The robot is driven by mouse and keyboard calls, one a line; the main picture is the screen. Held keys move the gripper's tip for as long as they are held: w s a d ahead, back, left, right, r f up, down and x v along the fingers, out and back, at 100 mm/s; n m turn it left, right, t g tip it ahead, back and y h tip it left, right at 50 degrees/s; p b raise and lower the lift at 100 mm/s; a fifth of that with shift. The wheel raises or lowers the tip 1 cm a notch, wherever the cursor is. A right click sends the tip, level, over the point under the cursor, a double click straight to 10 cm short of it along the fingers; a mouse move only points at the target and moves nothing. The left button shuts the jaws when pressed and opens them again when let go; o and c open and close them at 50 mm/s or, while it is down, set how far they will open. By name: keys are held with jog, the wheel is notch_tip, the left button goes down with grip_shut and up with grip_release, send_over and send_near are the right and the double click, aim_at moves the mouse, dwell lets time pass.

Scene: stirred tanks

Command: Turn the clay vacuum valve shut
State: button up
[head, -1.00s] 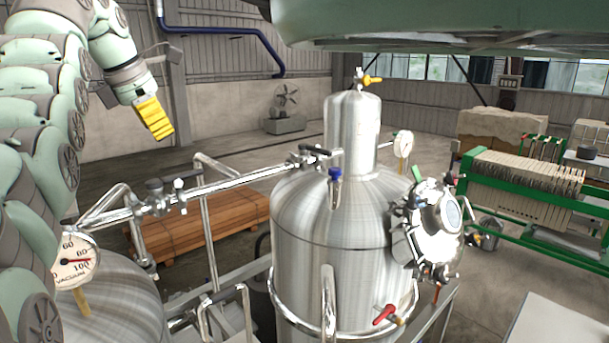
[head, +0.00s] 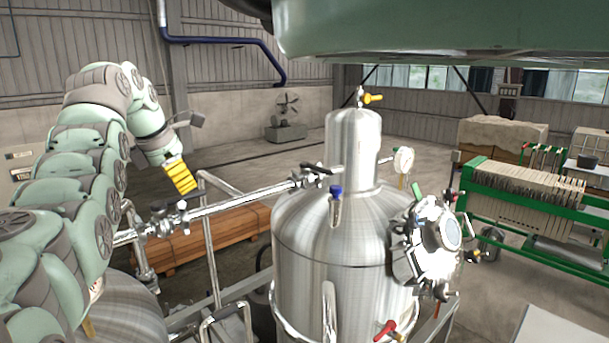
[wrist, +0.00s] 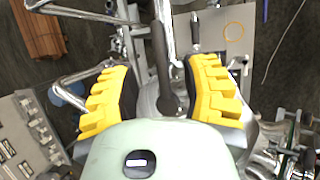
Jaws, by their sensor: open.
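My gripper (head: 182,180) is open and points down above the steel pipe on the left in the head view. Its yellow fingers (wrist: 166,92) stand apart in the wrist view. A dark lever handle (wrist: 161,72) lies between and below them, running lengthwise near a shiny pipe (wrist: 166,14). I cannot tell whether the fingers reach down to it. A valve with a dark handle (head: 168,206) sits on the pipe just below my gripper in the head view. No label shows which valve is the clay vacuum valve.
A tall steel tank (head: 330,240) stands in the centre. Another dark-handled valve (head: 318,171) is near its top, with a blue-capped fitting (head: 336,192) and a red handle (head: 384,330) lower. A green filter press (head: 530,190) stands right. Lumber (head: 230,232) lies behind the pipe.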

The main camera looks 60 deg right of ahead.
aim_at(188, 194)
jog(key=shift+p+x, duration=1.7)
jog(key=shift+x, duration=0.45)
jog(key=shift+o, duration=0.2)
jog(key=shift+s, duration=0.1)
grip_shut()
